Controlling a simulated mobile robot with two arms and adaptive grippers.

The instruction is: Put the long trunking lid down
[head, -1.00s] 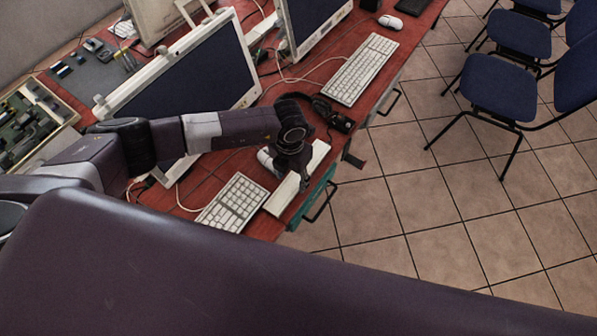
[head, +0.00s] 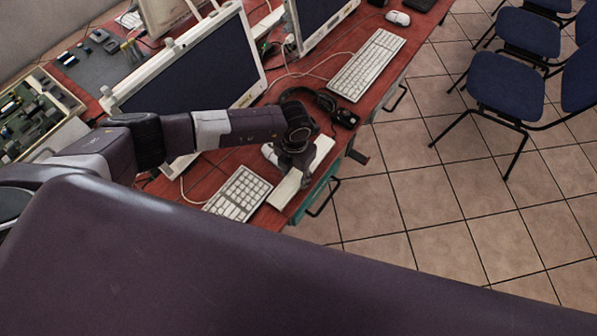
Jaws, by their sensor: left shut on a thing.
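The long trunking lid (head: 286,190) is a pale, narrow strip near the front edge of the red desk (head: 208,177), just right of the nearer keyboard. My left gripper (head: 292,170) reaches in from the left and is shut on the lid near its middle. The gripper covers that middle part, and the lid shows on both sides of it. I cannot tell whether the lid touches the desk top. My right gripper is not in view.
A white keyboard (head: 238,194) lies close left of the lid. A monitor (head: 195,75) stands behind my arm. Black headphones (head: 318,101) and another keyboard (head: 367,64) lie farther along the desk. Tiled floor (head: 400,200) and blue chairs (head: 506,86) are to the right.

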